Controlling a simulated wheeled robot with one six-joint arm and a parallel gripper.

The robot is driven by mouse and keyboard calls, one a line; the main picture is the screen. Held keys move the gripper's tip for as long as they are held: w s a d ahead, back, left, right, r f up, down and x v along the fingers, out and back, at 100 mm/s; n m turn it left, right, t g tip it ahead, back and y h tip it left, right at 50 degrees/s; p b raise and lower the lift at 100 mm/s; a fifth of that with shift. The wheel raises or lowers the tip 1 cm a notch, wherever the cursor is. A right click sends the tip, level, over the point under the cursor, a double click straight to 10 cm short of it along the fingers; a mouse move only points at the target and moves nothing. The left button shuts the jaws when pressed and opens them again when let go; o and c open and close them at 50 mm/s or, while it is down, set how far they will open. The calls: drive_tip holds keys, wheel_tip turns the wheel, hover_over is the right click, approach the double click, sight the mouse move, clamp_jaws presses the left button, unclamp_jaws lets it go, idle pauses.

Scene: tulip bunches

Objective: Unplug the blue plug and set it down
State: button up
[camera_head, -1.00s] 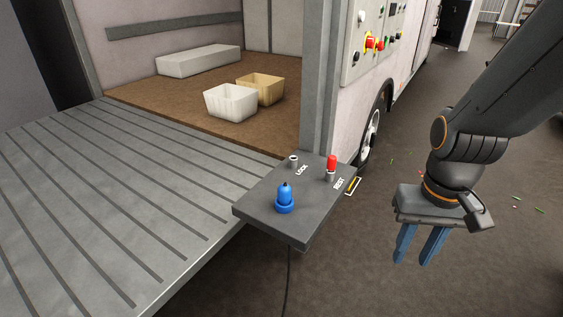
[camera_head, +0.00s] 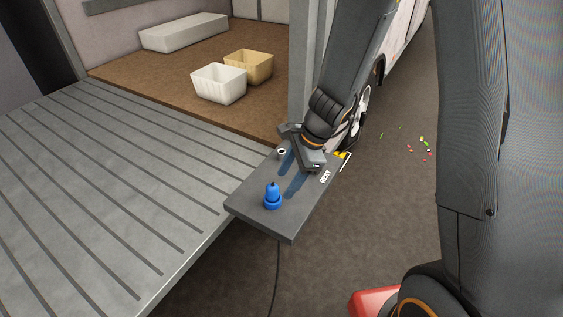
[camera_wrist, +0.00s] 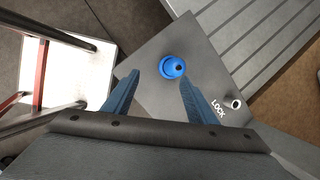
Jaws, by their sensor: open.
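The blue plug (camera_head: 272,196) stands upright near the front of the dark grey panel (camera_head: 262,222). It also shows in the wrist view (camera_wrist: 172,67), beyond and between my fingertips. My gripper (camera_head: 290,176) is over the back part of the panel, behind the plug in the head view, with its blue fingers pointing down. The gripper is open and empty, and the fingers look apart from the plug. The LOCK socket (camera_head: 282,152) is a small metal ring, also in the wrist view (camera_wrist: 236,103).
The ribbed grey ramp (camera_head: 120,190) lies left of the panel. A white basket (camera_head: 218,84) and a tan basket (camera_head: 249,66) stand on the brown floor behind it. A cable (camera_head: 278,275) hangs below the panel. Small coloured bits lie on the ground at right.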

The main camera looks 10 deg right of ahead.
sight(275, 186)
drive_tip(key=w+m+p, duration=0.1)
drive_tip(key=m, duration=0.1)
drive_tip(key=w+a+f+m, duration=0.1)
drive_tip(key=m, duration=0.1)
drive_tip(key=w+m+p, duration=0.1)
drive_tip(key=shift+a+f+m+t+p, duration=0.2)
drive_tip(key=shift+f+m+t+p, duration=0.1)
drive_tip(key=shift+f+m+t, duration=0.1)
drive_tip(key=shift+x, duration=3.85)
drive_tip(key=c, duration=0.7)
drive_tip(key=o, duration=0.7)
